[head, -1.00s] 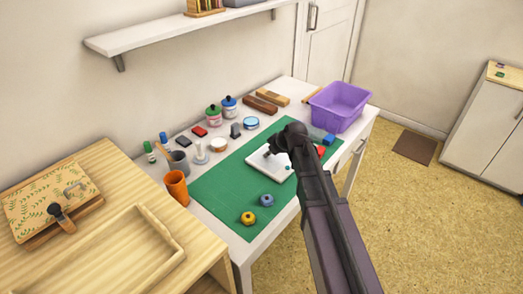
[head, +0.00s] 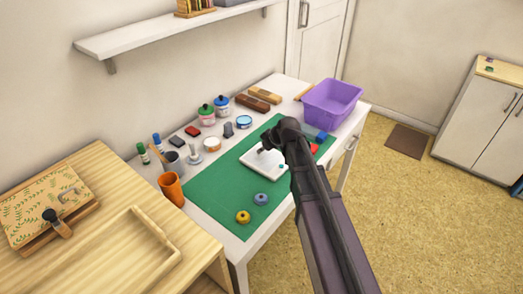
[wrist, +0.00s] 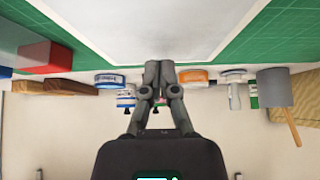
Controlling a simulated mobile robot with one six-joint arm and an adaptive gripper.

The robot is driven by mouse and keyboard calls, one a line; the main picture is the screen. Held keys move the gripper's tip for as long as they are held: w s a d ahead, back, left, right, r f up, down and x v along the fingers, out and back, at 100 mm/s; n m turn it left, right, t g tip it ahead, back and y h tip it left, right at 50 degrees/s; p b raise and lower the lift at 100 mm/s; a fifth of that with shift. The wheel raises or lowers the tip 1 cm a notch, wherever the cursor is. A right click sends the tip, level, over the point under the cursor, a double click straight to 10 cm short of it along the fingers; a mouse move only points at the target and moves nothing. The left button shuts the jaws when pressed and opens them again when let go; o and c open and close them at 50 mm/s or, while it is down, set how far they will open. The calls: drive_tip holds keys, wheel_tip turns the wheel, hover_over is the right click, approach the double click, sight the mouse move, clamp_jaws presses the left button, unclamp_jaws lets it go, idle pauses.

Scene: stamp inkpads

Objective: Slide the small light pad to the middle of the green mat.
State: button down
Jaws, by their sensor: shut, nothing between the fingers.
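The light pad (head: 258,166) is a flat white square with a small teal spot near its right side. My gripper (head: 262,150) is over the pad's far part, fingers together and empty. The shut fingers (wrist: 160,68) also show in the wrist view, at the pad's edge. I cannot tell whether they touch it.
A yellow roll (head: 243,217) and a blue-grey roll (head: 261,199) lie on the mat's near part. A blue block (head: 322,137) and red block (head: 314,148) are right of my arm. Jars, inkpads and an orange cup (head: 171,188) line the back and left. A purple bin (head: 331,105) stands right.

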sight(283, 167)
drive_tip(key=shift+r, duration=0.2)
drive_tip(key=shift+r+p, duration=0.15)
drive_tip(key=shift+p, duration=0.15)
drive_tip(key=shift+s+d, duration=0.2)
drive_tip(key=shift+s, duration=0.05)
drive_tip(key=s+d, duration=0.2)
drive_tip(key=d, duration=0.1)
drive_tip(key=s+d, duration=0.2)
drive_tip(key=d, duration=0.1)
drive_tip(key=s+d, duration=0.3)
drive_tip(key=shift+s, duration=0.1)
